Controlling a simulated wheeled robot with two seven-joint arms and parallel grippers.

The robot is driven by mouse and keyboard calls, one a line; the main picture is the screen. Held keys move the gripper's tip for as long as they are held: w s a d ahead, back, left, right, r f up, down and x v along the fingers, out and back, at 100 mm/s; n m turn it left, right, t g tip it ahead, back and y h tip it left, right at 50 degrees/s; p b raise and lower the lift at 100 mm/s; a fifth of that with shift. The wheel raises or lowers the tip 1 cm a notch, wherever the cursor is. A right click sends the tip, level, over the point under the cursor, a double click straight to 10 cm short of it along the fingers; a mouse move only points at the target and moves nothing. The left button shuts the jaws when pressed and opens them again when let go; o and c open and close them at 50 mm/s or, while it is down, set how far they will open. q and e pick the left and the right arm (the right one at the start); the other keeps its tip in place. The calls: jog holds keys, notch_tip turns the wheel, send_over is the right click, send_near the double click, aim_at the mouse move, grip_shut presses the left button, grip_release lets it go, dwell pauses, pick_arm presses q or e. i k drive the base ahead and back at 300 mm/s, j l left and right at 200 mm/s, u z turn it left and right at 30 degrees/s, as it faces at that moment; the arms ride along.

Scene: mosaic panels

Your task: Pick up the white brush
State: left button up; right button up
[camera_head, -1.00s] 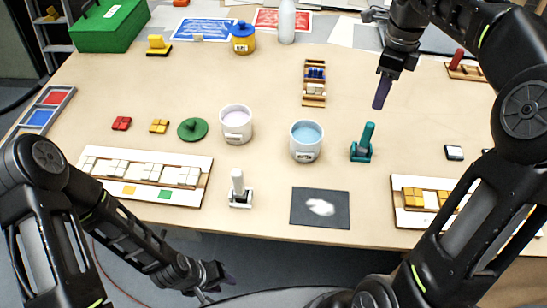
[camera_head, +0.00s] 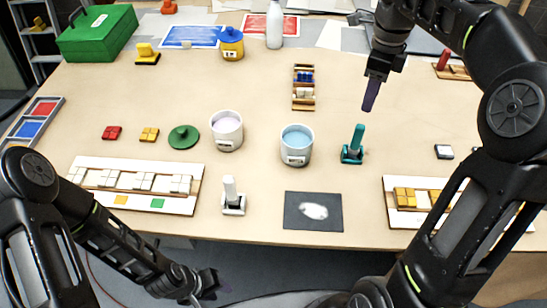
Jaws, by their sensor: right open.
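The white brush (camera_head: 231,195) stands upright near the table's front edge, its white handle pointing up from a wide white base. Nothing touches it. My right gripper (camera_head: 370,95) hangs open above the right middle of the table, fingers pointing down, well to the right of and behind the white brush. It appears edge-on, with no object visible in it. My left gripper (camera_head: 221,286) is low at the bottom, in front of the table edge and apart from the brush. Its fingers are dark and small, so its opening is unclear.
A teal brush (camera_head: 354,147) stands to the right, with blue (camera_head: 296,146) and pale (camera_head: 227,132) tubs behind the white brush. A dark mat (camera_head: 313,224) lies right of it, a white tile panel (camera_head: 138,164) left. A tan panel (camera_head: 390,210) is front right.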

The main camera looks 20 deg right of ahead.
aim_at(232, 199)
jog(key=j, duration=1.5)
